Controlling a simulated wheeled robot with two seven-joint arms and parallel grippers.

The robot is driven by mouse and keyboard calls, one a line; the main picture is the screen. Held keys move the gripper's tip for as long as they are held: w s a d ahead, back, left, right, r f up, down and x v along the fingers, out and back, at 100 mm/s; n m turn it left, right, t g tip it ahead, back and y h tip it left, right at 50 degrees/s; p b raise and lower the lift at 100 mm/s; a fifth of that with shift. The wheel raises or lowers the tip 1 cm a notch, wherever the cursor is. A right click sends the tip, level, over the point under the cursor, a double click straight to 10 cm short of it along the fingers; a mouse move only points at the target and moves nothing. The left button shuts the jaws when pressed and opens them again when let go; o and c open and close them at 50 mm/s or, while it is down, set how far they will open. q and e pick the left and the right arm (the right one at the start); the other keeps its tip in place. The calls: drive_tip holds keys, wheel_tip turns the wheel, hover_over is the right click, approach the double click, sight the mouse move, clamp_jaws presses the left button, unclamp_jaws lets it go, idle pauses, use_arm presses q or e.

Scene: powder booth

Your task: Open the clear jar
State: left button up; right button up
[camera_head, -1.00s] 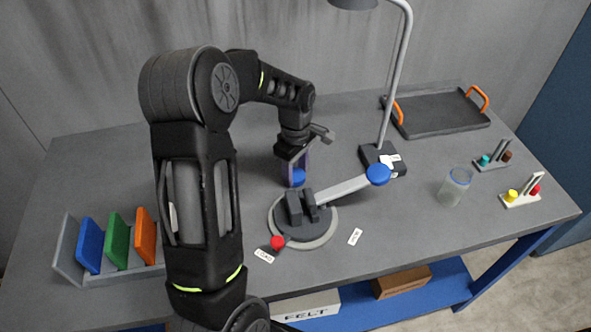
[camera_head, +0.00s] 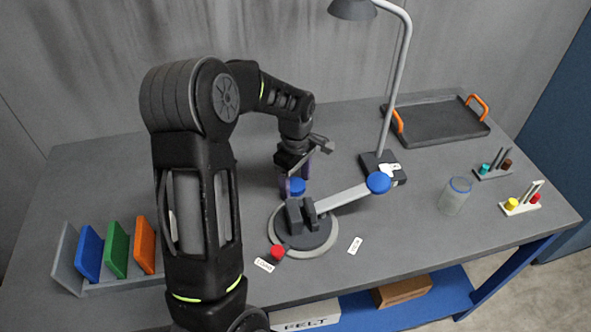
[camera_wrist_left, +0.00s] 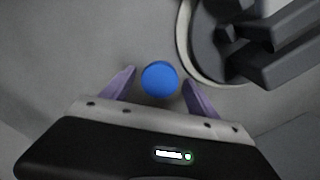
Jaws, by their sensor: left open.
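The clear jar (camera_head: 454,198) stands upright on the right of the table, with a blue ring at its top. I cannot tell whether a lid is on it. My left gripper (camera_head: 295,182) is far to the left of this jar, just behind the clamp fixture. It is open and points down, its purple fingers on either side of a round blue piece (camera_head: 297,187). In the left wrist view the blue piece (camera_wrist_left: 159,79) lies between the fingertips with gaps on both sides. What is under it is hidden. My right gripper is out of view.
A round clamp fixture (camera_head: 322,241) with dark jaws and a blue-knobbed lever stands close to my left gripper. A lamp (camera_head: 382,166) rises behind it. A dark tray (camera_head: 440,121) lies at the back right. Peg stands (camera_head: 519,207) sit right of the jar.

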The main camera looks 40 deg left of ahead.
sight(296, 185)
use_arm(q)
drive_tip(key=shift+r, duration=0.4)
wheel_tip(296, 185, up, 11)
drive_tip(key=b, duration=0.2)
drive_tip(key=shift+r, duration=0.2)
idle(0.5)
